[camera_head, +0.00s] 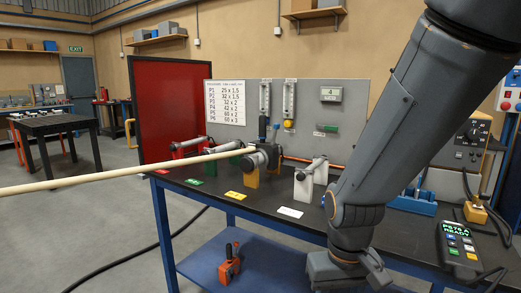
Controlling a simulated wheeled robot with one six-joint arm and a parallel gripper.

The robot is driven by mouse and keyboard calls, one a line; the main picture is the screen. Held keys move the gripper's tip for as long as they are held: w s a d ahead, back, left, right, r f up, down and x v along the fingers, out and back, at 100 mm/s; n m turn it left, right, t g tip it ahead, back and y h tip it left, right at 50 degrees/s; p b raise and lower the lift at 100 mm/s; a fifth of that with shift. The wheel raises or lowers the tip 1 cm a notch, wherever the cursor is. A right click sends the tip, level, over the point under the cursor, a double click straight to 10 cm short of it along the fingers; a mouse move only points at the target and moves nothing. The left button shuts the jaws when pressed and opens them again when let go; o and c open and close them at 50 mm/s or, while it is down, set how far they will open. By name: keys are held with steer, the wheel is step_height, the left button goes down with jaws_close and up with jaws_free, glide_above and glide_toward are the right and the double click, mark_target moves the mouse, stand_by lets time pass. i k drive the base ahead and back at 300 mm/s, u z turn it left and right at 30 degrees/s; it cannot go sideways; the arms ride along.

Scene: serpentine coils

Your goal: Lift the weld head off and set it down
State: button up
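A dark grey clamp-like head (265,157), which looks like the weld head, sits around the long tube (120,170) near the middle of the bench. It is at a yellow block (251,177), and a dark upright part rises behind it. I cannot tell whether it is latched. My arm comes down from the upper right, and its lower joints are in front of the bench's front edge, right of and apart from the head. My gripper's fingers are not visible; the arm runs out of the bottom of the picture.
The tube sticks out far left past the dark bench (235,205). A white support (303,186) stands right of the head. A blue stand (412,205), a pendant (458,243) and a power unit (465,140) are at the right. An orange tool (229,266) stands on the lower shelf.

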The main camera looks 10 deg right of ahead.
mark_target(271, 152)
steer(key=u, duration=1.4)
steer(key=i, duration=1.7)
steer(key=z, duration=1.9)
